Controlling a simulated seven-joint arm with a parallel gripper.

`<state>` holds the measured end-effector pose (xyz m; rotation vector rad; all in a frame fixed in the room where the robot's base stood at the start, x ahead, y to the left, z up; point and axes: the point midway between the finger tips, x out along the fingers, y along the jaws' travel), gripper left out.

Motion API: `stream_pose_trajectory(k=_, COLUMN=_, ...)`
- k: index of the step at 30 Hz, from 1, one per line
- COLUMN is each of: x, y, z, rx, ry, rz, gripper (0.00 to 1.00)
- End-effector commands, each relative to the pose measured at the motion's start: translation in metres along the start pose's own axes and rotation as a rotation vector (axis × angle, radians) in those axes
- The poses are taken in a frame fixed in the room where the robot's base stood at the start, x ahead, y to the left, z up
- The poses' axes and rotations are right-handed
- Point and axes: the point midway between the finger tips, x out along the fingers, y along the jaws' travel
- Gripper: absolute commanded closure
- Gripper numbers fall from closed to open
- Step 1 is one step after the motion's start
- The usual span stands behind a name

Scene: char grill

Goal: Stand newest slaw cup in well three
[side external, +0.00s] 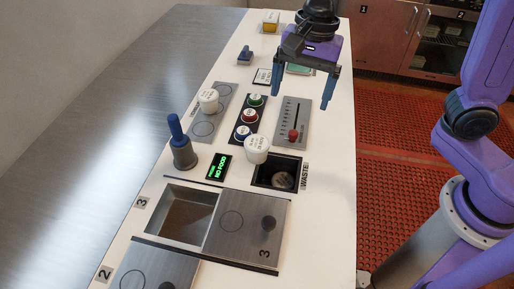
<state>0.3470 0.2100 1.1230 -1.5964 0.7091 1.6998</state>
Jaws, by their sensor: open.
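Well three (168,232), by a "3" tag, shows an open dark recess. Its steel lid (235,243), marked 3 and with a dark knob, lies to the right of the opening. One white lidded cup (208,101) stands on a steel plate with ring outlines. A second white lidded cup (257,150) is at the upper left edge of the waste opening; its exact support is unclear. Both lids carry print too small to read, so I cannot tell which is newest. My gripper (301,98) is open and empty above the far right of the counter, apart from both cups.
The waste opening (262,177) holds a dim round item. A blue-handled probe (182,148) stands upright left of a green-lit display (219,167). Colored buttons (250,116) and a red-knobbed slider (294,121) lie farther back. Well two's lid (150,268) is at the front.

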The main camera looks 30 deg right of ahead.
Motion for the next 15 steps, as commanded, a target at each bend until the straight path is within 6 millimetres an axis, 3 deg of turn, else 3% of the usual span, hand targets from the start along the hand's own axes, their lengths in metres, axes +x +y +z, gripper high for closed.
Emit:
stream_pose_trajectory(k=1, x=-0.001, y=-0.015, z=0.001, rx=0.114, ry=-0.005, rz=-0.004, gripper=0.11)
stream_pose_trajectory(k=6, x=-0.003, y=-0.049, z=-0.002, rx=0.448, ry=-0.02, rz=-0.012, gripper=0.11)
stream_pose_trajectory(k=10, x=-0.004, y=-0.063, z=-0.003, rx=0.599, ry=-0.028, rz=-0.015, gripper=0.11)
stream_pose_trajectory(k=15, x=0.001, y=-0.068, z=-0.004, rx=0.664, ry=-0.031, rz=-0.015, gripper=0.11)
